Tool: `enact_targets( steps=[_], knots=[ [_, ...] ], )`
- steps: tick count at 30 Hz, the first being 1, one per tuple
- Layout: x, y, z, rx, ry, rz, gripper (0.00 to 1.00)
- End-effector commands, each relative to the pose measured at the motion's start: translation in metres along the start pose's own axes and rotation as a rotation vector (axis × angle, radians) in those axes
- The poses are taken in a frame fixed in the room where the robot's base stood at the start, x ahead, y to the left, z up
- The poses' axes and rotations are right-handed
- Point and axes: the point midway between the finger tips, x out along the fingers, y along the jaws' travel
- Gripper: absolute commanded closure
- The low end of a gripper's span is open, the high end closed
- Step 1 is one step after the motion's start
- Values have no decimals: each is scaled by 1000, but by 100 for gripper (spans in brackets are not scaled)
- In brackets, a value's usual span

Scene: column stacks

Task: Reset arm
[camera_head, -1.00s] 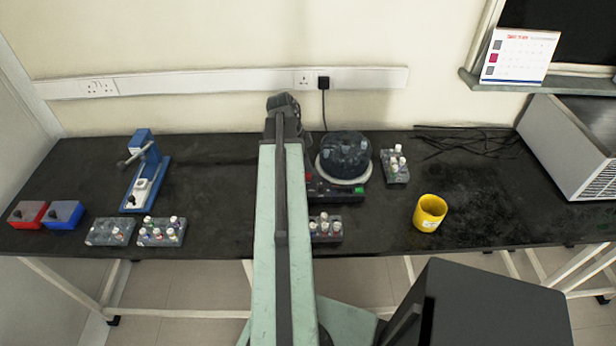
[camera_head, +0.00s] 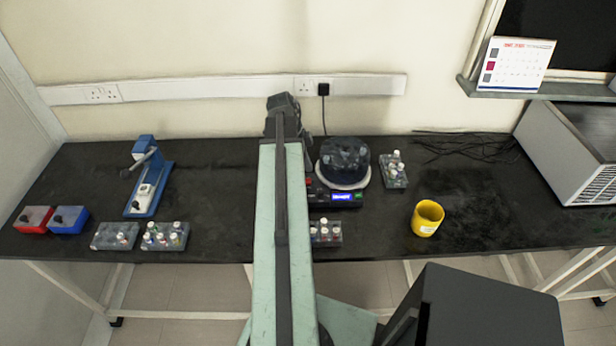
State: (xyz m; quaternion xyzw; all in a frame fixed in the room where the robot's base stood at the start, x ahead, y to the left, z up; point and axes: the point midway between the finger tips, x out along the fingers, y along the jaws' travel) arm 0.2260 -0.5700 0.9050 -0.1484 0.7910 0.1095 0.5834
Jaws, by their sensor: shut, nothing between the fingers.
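My arm rises up the middle of the view, with its pale green link in front of the bench. My gripper (camera_head: 308,156) shows only in part as a dark shape at the arm's far end, beside the round dark device (camera_head: 344,160). It is shut and empty. Its fingertips are mostly hidden behind the arm. I cannot tell whether it touches the device. The device has a pale ring, a front panel with a lit blue display, and a green button.
The black bench (camera_head: 480,215) holds a yellow cup (camera_head: 427,218), a blue stand (camera_head: 148,185), red (camera_head: 34,219) and blue (camera_head: 69,219) boxes, and several vial racks (camera_head: 165,237). A grey box (camera_head: 575,150) stands at right. Bench space between the blue stand and my arm is clear.

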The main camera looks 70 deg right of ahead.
Motion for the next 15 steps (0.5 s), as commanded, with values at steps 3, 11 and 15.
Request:
enact_targets(
  steps=[3,11,15],
  knots=[
    [-14,0,-5,0,0,0,100],
    [-13,0,-4,0,0,0,100],
    [-13,0,-4,0,0,0,100]
  ],
)
